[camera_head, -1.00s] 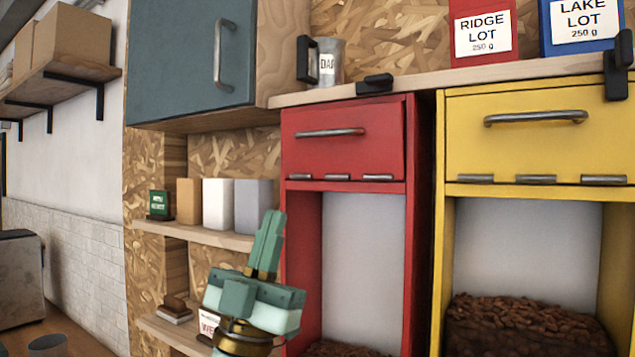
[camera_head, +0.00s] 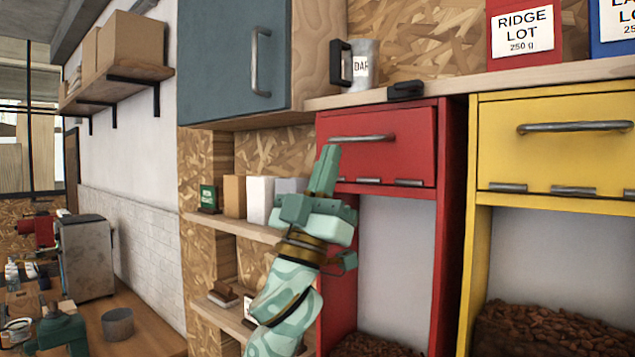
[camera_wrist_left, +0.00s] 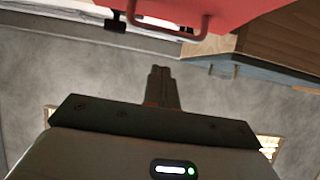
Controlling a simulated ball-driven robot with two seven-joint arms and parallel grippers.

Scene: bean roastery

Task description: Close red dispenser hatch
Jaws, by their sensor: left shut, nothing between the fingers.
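The red dispenser hatch (camera_head: 400,148) is the front panel with a grey bar handle (camera_head: 362,138) at the top of the red dispenser (camera_head: 450,230). Hinges run along its lower edge. Whether its top stands slightly out cannot be told. My left gripper (camera_head: 328,150) is shut and empty, fingers pointing up, in front of the hatch's left part, near the handle's left end. Its fingers hide a bit of the panel. In the left wrist view the hatch (camera_wrist_left: 240,12) and handle (camera_wrist_left: 170,28) lie beyond the shut fingertips (camera_wrist_left: 160,70), apart from them.
A yellow dispenser (camera_head: 555,155) stands to the right. A shelf (camera_head: 450,85) above bears a tin (camera_head: 362,65) and bags. A blue-grey cabinet (camera_head: 220,60) hangs at upper left. Small boxes stand on a wooden shelf (camera_head: 230,230) beside my left arm.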

